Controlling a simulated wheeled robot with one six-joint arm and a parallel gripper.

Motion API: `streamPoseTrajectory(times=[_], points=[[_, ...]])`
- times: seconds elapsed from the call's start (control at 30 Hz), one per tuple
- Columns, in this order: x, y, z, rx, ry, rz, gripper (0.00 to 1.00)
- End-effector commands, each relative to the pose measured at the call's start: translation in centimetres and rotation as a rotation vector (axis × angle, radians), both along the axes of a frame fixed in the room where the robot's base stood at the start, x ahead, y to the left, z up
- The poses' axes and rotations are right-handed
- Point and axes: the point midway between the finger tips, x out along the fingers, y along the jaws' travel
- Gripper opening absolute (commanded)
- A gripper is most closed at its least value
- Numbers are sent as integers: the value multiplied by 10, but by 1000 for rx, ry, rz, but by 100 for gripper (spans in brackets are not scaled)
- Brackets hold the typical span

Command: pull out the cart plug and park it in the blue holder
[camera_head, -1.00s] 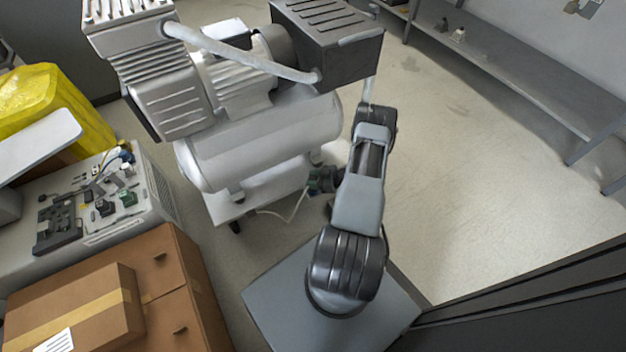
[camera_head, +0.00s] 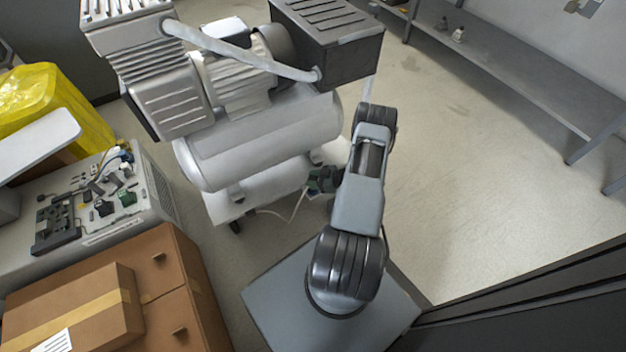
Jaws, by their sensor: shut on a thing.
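The compressor cart (camera_head: 265,135), with its silver tank, stands left of my arm. A thin white cable (camera_head: 297,207) runs from under the cart up to a small dark green shape beside my forearm. My gripper (camera_head: 322,180) shows only in part at this shape, low by the cart's right side and shut. The cart plug in it is too small and dark to make out apart from the jaws. My forearm hides the rest. A tiny blue piece (camera_head: 126,155) shows at the back of the left bench; I cannot tell whether it is the blue holder.
A grey bench top (camera_head: 160,205) with several small dark and green parts is at the left. Cardboard boxes (camera_head: 185,265) stand in front of it, and a yellow bag (camera_head: 50,100) behind it. A long grey shelf (camera_head: 510,75) runs along the right wall. The floor (camera_head: 450,180) between is clear.

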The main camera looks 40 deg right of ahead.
Motion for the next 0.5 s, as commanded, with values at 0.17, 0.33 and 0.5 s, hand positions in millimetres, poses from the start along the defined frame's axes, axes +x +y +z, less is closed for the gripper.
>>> streamPoseTrajectory(times=[0.17, 0.33, 0.5], points=[[0, 0, -5, 0, 0, 0, 15], [0, 0, -8, 0, 0, 0, 15], [0, 0, -9, 0, 0, 0, 46]])
